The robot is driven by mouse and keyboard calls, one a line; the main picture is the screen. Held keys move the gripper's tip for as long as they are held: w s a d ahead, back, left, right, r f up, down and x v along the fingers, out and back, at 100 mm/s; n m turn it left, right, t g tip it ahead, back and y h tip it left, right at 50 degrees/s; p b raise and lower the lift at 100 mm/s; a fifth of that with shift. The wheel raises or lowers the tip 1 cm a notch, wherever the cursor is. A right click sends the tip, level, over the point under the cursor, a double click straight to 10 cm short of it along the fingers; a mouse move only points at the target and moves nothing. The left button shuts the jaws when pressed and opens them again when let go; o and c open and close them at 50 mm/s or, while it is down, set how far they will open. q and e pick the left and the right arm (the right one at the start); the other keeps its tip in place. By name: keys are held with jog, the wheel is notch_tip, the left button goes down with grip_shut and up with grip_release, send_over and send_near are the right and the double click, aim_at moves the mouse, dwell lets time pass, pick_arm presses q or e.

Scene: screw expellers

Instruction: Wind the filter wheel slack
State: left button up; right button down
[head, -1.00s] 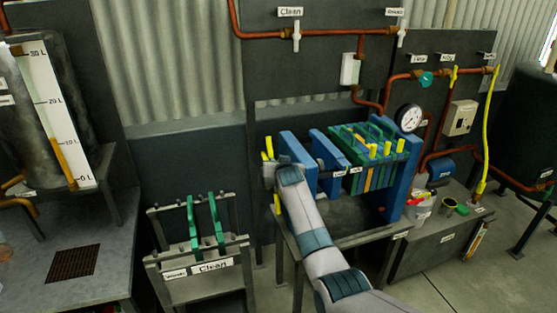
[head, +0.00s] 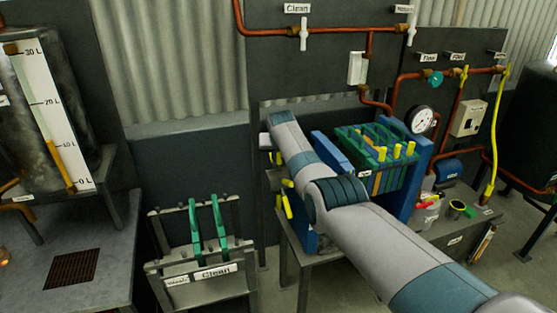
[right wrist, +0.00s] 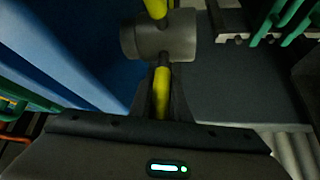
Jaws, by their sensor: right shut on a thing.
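The filter wheel shows in the right wrist view as a dark grey hub (right wrist: 165,42) with yellow handles. One yellow handle (right wrist: 161,88) lies between the fingers of my right gripper (right wrist: 160,98), which is shut on it. In the head view my right arm covers most of the wheel, and only yellow handle ends (head: 287,206) show beside it. The wheel sits at the left end of the filter press, whose blue end plate (head: 418,170) and green-edged plates (head: 375,150) stand to the right. My left gripper is not in view.
A grey rack labelled Clean (head: 215,272) with green-framed plates stands left of the press. A tank (head: 80,110) with a litre scale is at far left. A pressure gauge (head: 420,119), copper pipes and a grey bucket (head: 427,212) are at right.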

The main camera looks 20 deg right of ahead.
jog(key=shift+w, duration=0.1)
dwell(0.5)
jog(key=c, duration=1.8)
grip_release()
jog(key=shift+c, duration=0.2)
jog(key=shift+o, duration=0.9)
jog(key=shift+w, duration=0.1)
jog(key=shift+r, duration=0.15)
jog(key=shift+v, duration=1.25)
jog(key=b+v, duration=0.3)
jog(key=v, duration=1.1)
jog(key=shift+r, duration=0.35)
